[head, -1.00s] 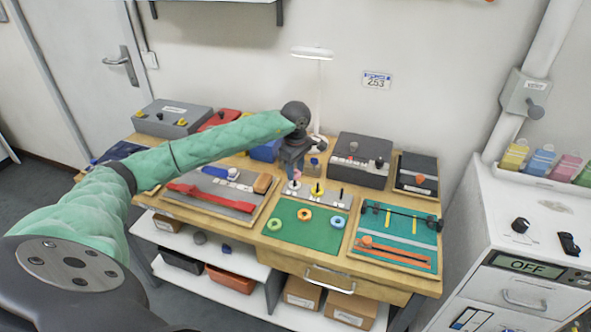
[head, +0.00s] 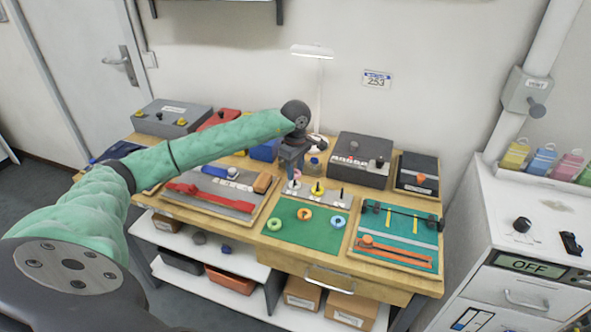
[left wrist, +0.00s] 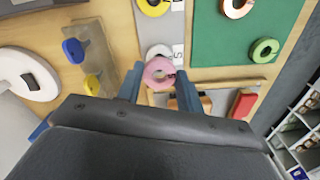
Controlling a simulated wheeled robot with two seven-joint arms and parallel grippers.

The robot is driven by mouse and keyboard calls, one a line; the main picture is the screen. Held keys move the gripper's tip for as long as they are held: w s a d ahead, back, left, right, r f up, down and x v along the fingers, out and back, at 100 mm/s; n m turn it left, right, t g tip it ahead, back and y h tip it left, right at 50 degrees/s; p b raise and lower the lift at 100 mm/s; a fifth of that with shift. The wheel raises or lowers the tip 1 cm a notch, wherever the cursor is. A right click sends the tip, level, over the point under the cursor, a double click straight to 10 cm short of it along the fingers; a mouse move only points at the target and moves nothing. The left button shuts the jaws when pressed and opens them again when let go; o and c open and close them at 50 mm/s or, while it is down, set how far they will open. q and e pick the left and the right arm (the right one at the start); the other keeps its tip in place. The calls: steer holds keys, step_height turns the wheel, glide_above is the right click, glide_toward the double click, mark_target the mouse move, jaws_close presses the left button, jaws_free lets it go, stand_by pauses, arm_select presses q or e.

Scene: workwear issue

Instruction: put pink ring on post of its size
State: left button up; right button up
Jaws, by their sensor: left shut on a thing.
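My left gripper (left wrist: 158,84) is shut on the pink ring (left wrist: 157,73), which sits between its two blue-grey fingertips in the left wrist view. In the head view the gripper (head: 291,168) is over the left end of the grey post board (head: 327,200), and the pink ring (head: 298,175) shows small beside it. A white round piece (left wrist: 159,51) on the board lies just beyond the ring in the left wrist view; the ring partly hides it. A yellow ring (head: 317,188) is on the middle post. A bare dark post (head: 341,194) stands at the right. My right gripper is out of view.
A green mat (head: 300,239) in front holds a green ring (head: 274,224), an orange ring (head: 305,215) and a blue ring (head: 337,221). A grey box (head: 360,158) stands behind right. A lamp (head: 313,52) rises behind the gripper. A tool board (head: 398,235) lies right.

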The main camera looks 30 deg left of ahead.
arm_select(q)
steer(key=shift+b, duration=0.4)
stand_by(0.9)
steer(key=shift+f+b, duration=0.7)
steer(key=shift+b, duration=0.05)
stand_by(0.7)
steer(key=o, duration=1.4)
steer(key=shift+r, duration=0.1)
steer(key=shift+r+p, duration=0.65)
steer(key=shift+r, duration=2.75)
